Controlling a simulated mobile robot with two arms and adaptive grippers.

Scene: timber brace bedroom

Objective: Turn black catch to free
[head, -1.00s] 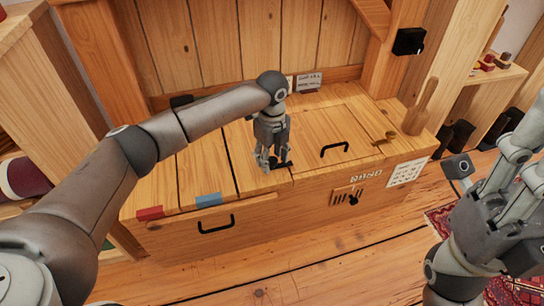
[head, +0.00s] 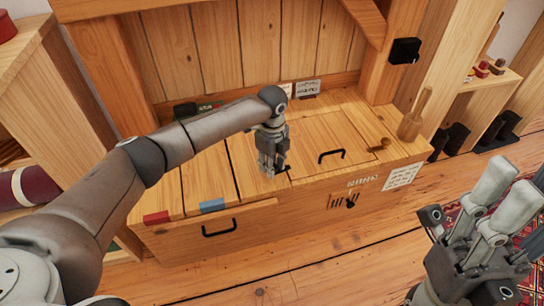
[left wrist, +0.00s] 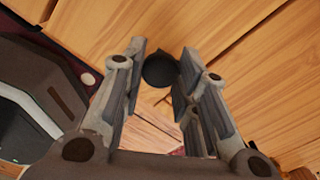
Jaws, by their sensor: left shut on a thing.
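The black catch (head: 285,168) is on the front part of the wooden chest top, near the seam at the left of the lid with the black handle. My left gripper (head: 272,170) points down at it from above, its fingers close together and shut on it. In the left wrist view the catch's round black end (left wrist: 160,70) and a dark arm show between the fingertips (left wrist: 164,58). The fingers hide part of the catch in the head view. My right gripper (head: 508,200) is at the lower right, away from the chest, with its fingers apart and empty.
The lid handle (head: 332,155) stands up right of the left gripper. A brass piece (head: 379,145) and a wooden mallet-like thing (head: 414,115) are farther right. Red (head: 156,218) and blue (head: 212,205) tabs mark the chest's left front edge. Floor is free in front.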

